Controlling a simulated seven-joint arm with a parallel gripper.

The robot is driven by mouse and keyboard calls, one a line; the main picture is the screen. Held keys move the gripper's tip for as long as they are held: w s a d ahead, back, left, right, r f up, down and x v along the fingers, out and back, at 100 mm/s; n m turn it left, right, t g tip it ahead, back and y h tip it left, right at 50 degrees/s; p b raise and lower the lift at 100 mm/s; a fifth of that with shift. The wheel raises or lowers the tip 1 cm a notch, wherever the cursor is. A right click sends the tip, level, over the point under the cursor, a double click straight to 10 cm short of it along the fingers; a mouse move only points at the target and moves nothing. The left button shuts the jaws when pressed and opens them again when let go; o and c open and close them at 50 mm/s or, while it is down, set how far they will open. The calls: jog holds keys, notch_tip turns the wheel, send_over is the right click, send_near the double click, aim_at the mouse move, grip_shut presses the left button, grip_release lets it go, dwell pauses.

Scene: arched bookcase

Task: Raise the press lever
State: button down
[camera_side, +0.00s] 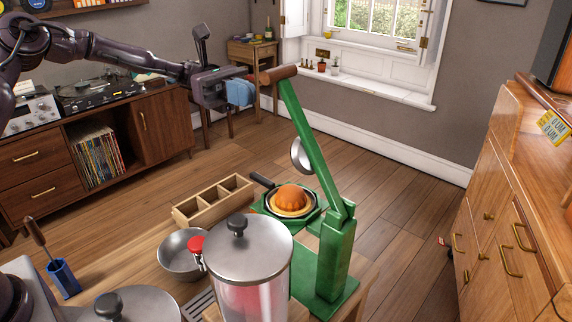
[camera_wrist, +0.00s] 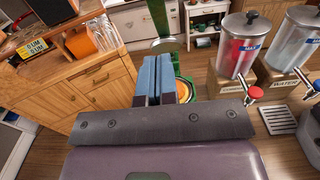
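The green press (camera_side: 330,255) stands on the bench with its green lever (camera_side: 308,140) raised, leaning up and to the left. A brown wooden handle (camera_side: 278,74) crosses the lever's top. A round metal press head (camera_side: 301,155) hangs from the lever, above a pan (camera_side: 290,203) holding an orange domed item (camera_side: 291,197). My gripper (camera_side: 242,92) is just left of the handle; contact cannot be told. In the wrist view its blue fingers (camera_wrist: 154,78) lie together with nothing visible between them. Part of the green lever (camera_wrist: 158,18) shows beyond them; the handle is not seen there.
A lidded metal-topped dispenser (camera_side: 248,262) stands left of the press, with a metal bowl (camera_side: 182,254) and a wooden divided tray (camera_side: 213,201) behind it. A wooden cabinet (camera_side: 515,215) stands at the right. Space above the bench is clear around the lever.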

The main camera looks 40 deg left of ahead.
jog(key=shift+a, duration=0.2)
jog(key=shift+r, duration=0.1)
notch_tip(320, 180, up, 4)
jog(key=shift+f, duration=0.2)
dwell(0.5)
jog(key=shift+d, duration=0.1)
jog(key=shift+d, duration=2)
jog(key=shift+d+r, duration=0.5)
jog(key=shift+d, duration=0.15)
jog(key=shift+d+r, duration=0.45)
jog(key=shift+d, duration=0.2)
